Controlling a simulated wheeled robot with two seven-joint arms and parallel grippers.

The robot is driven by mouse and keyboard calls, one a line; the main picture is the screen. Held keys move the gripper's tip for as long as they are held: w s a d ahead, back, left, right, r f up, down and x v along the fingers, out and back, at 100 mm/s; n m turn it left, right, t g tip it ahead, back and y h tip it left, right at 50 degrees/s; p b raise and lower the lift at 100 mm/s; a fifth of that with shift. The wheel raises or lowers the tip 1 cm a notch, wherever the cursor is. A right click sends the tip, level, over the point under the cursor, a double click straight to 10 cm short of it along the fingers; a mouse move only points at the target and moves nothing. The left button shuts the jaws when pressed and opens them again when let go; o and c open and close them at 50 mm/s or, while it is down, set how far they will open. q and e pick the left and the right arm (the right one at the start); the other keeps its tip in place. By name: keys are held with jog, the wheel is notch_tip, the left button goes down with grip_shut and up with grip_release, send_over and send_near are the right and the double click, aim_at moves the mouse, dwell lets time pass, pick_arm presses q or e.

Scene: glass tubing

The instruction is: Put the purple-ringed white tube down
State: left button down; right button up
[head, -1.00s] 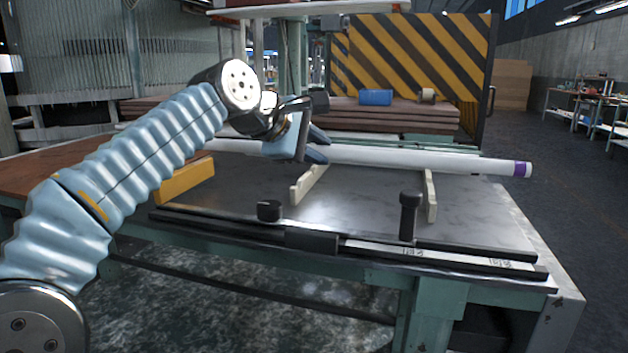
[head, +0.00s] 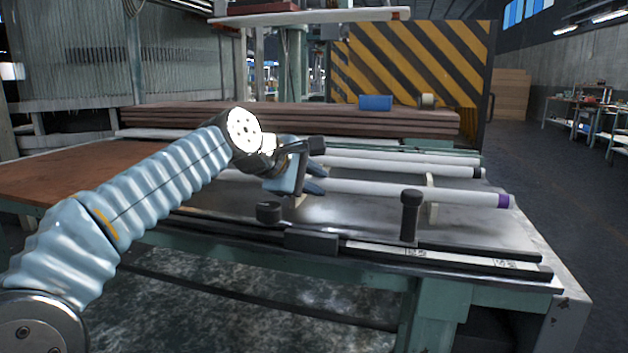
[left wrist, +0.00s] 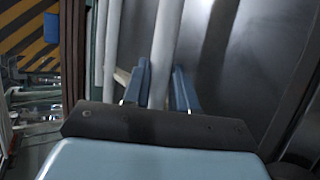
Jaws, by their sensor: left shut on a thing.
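The white tube (head: 410,192) with a purple ring (head: 503,201) near its right end lies level across the bench, low over the cream rests. One rest (head: 432,213) shows below it and its tip shows behind it. I cannot tell whether the tube touches the rests. My left gripper (head: 318,179) is shut on the tube left of its middle. In the left wrist view, the tube (left wrist: 166,45) runs between the two blue fingers (left wrist: 160,88). The gripper hides part of the tube and most of the left rest (head: 297,201). My right gripper is not in view.
Behind it lie a white tube with a black end (head: 400,166) and another pale tube (head: 400,155). A black upright post (head: 410,212), a black knob (head: 268,212) and a rail (head: 440,256) stand along the front. Stacked brown boards (head: 200,118) lie behind.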

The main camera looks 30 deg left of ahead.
pick_arm(q)
jog(key=shift+f, duration=0.3)
jog(key=c, duration=0.9)
grip_release()
jog(key=shift+r, duration=0.1)
jog(key=shift+r, duration=0.25)
jog(key=shift+r+p, duration=0.55)
jog(key=shift+r, duration=0.05)
jog(key=v, duration=1.1)
jog(key=shift+s, duration=0.5)
jog(key=shift+a+f, duration=0.1)
jog(key=shift+f, duration=0.05)
